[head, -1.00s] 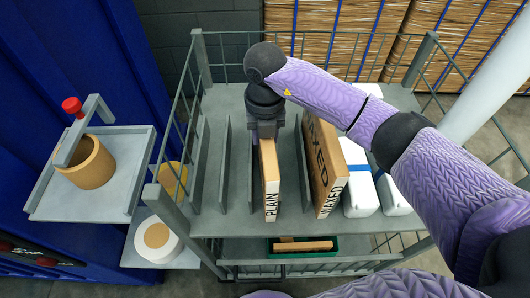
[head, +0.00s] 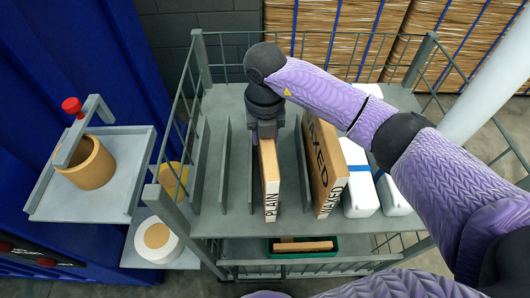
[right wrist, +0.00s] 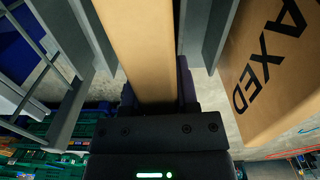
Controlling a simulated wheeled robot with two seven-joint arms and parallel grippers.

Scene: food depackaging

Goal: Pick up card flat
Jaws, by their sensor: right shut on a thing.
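A flat card pack marked PLAIN (head: 270,190) stands upright on edge between grey dividers on the rack's top shelf. It is tan with a white, lettered front edge. My right gripper (head: 266,132) comes down over its far end and is shut on it. In the right wrist view the tan card (right wrist: 142,50) runs up from between the fingers of the right gripper (right wrist: 158,100). The fingertips are partly hidden by the card and the gripper body. My left gripper is not in view.
A larger WAXED card pack (head: 326,170) leans to the right, with white blue-banded packs (head: 360,185) beyond it. Grey dividers (head: 225,165) flank the PLAIN card closely. A wire-sided rack surrounds the shelf (head: 210,222). A tan cylinder (head: 92,165) sits on a side ledge at left.

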